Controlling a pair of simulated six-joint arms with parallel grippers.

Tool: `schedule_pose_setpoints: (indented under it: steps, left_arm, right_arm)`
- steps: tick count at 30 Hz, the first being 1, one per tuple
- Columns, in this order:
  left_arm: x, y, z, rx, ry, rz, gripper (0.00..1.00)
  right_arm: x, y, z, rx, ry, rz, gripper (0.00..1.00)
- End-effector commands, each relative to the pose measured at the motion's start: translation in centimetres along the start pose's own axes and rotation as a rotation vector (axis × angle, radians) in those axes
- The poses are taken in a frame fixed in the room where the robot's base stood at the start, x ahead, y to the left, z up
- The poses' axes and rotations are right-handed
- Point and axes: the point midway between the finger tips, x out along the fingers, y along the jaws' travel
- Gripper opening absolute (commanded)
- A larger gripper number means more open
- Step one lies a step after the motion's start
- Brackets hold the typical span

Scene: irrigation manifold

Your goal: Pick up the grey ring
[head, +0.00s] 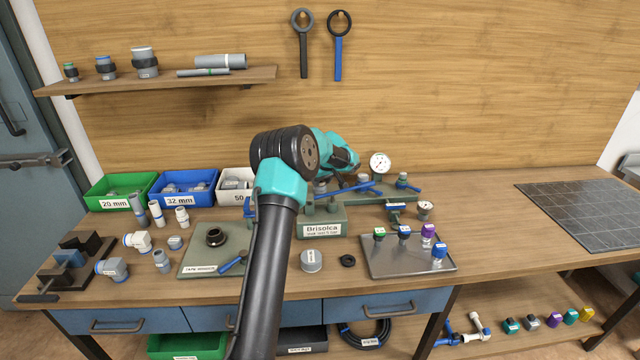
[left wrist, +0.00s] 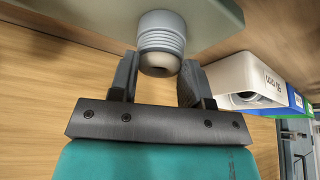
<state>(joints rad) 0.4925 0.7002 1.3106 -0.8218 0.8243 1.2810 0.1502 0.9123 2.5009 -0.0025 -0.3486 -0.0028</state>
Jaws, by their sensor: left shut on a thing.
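The grey ring (left wrist: 161,40) is a ribbed grey collar around a cream-coloured pipe end. In the left wrist view it sits between the fingers of my left gripper (left wrist: 158,72), against the grey-green surface (left wrist: 215,14) of the stand. My left gripper is shut on it. In the head view my left gripper (head: 343,160) is above the manifold stand (head: 322,222) labelled Brisolca. My own arm and wrist hide part of the stand there, and the ring cannot be made out clearly. My right gripper is not in view.
Green (head: 122,191), blue (head: 184,187) and white (head: 236,186) bins stand at the back left. A grey tray (head: 400,268) with coloured caps is right of the stand. A pressure gauge (head: 380,163) rises behind. The bench's right side has clear wood beside a dark mat (head: 590,212).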

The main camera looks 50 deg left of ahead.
Motion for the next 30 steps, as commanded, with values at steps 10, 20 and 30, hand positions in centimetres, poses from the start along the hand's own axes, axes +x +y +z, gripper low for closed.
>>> schedule_pose_setpoints:
  steps: [10, 20, 30]
  left_arm:
    - [-1.1, 0.0, -0.5, -0.002, 0.002, 0.001, 0.22]
    - [-6.2, 0.1, -2.6, -0.002, 0.003, 0.002, 0.22]
    - [-9.2, 0.0, -3.8, 0.0, 0.001, -0.001, 0.22]
  right_arm:
    - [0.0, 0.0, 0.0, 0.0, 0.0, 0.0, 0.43]
    - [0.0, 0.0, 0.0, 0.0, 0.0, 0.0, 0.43]
    - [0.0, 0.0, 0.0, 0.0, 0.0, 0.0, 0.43]
